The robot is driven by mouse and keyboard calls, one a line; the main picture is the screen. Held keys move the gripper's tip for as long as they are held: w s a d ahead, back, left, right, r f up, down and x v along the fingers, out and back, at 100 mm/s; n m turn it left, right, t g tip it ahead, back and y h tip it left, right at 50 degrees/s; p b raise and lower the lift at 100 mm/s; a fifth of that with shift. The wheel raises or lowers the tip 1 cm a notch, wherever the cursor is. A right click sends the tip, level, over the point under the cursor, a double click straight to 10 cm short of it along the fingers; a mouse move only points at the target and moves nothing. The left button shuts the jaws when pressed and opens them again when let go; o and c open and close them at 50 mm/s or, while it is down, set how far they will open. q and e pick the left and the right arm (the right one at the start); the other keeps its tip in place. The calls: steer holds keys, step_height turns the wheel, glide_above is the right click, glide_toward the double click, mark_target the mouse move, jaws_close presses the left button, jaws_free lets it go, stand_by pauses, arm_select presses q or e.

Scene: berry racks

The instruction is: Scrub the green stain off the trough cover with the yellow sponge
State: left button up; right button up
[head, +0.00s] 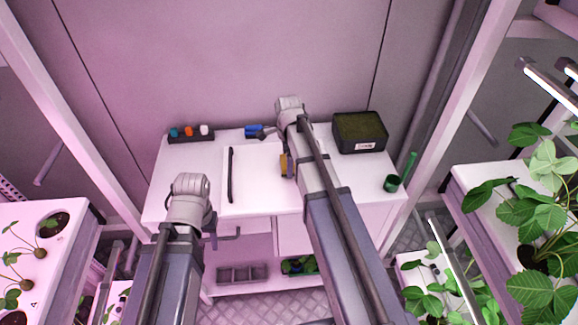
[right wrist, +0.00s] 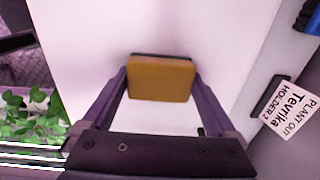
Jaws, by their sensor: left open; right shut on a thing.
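The yellow sponge (right wrist: 160,80), with a dark edge along its far side, is between the fingers of my right gripper (right wrist: 160,88) in the right wrist view. That gripper is shut on it, over a white surface. The sponge also shows in the head view (head: 284,165), partly hidden by my right arm. The white panel that looks like the trough cover (head: 258,180) lies on the bench, partly behind that arm. I see no green stain on its visible part. My left gripper (head: 210,228) is open and empty at the bench's front edge, largely hidden by its wrist.
A dark strip (head: 231,175) lies along the panel's left side. A rack with coloured caps (head: 191,134), a blue item (head: 254,131), a dark planter box (head: 360,132) and a green cup (head: 391,183) stand on the bench (head: 180,160). Plant shelves flank both sides.

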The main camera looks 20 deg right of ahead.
steer(key=shift+w+d, duration=0.1)
steer(key=shift+w, duration=0.15)
steer(key=shift+r+p, duration=0.8)
steer(key=shift+p, duration=0.15)
step_height(320, 180, up, 4)
steer(key=p, duration=0.4)
steer(key=shift+s+r, duration=0.15)
step_height(320, 180, up, 3)
steer(key=p, duration=0.3)
steer(key=shift+s, duration=0.1)
